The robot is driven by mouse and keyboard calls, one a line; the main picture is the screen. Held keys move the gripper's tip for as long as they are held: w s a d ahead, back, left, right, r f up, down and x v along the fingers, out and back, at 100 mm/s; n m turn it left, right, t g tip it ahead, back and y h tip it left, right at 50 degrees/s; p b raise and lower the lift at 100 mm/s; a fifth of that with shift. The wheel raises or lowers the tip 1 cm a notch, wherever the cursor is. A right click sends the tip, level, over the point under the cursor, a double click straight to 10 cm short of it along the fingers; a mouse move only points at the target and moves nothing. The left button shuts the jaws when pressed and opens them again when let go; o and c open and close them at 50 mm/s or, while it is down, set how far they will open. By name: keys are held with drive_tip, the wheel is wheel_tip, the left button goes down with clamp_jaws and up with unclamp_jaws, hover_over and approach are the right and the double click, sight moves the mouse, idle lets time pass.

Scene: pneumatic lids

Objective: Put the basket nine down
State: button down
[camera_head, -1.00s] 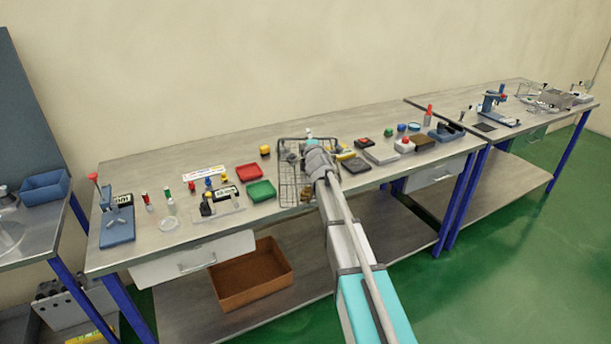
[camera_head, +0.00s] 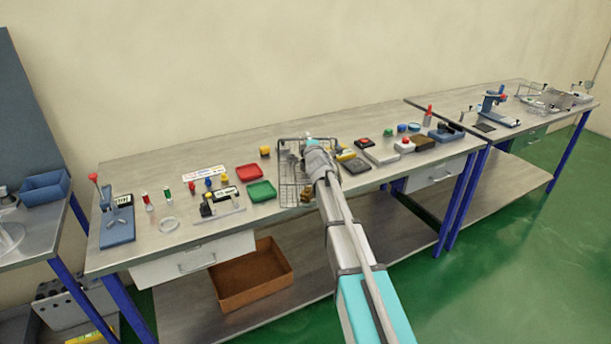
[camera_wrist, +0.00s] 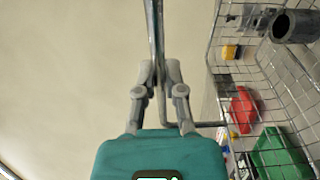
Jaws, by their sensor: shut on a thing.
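The wire basket (camera_head: 291,192), which I take to be basket nine, is at the front edge of the middle bench, with its near side overlapping the edge in the head view. My gripper (camera_head: 309,143) is at its upper right part. In the wrist view my gripper (camera_wrist: 161,68) is shut on a metal bar of the basket, and the wire mesh (camera_wrist: 222,100) spreads to the right. A dark grey cylinder (camera_wrist: 294,27) shows at the mesh. A small brassy thing shows low in the basket in the head view. Whether the basket's bottom touches the bench is hidden.
A green tray (camera_head: 261,191) and a red tray (camera_head: 249,171) lie close left of the basket. A yellow block (camera_head: 265,151) stands behind them. A black scale-like device (camera_head: 355,164) and a grey box (camera_head: 382,155) are close right. A brown bin (camera_head: 251,279) is on the shelf below.

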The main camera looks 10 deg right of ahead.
drive_tip(key=shift+w+r, duration=0.1)
drive_tip(key=shift+r, duration=0.15)
wheel_tip(320, 180, up, 3)
drive_tip(key=p, duration=0.3)
drive_tip(key=shift+f, duration=0.15)
drive_tip(key=s+r+p, duration=1)
drive_tip(key=s, duration=0.4)
drive_tip(key=shift+d, duration=0.15)
drive_tip(key=shift+w+f, duration=0.1)
drive_tip(key=shift+f, duration=0.2)
idle(1.1)
idle(0.5)
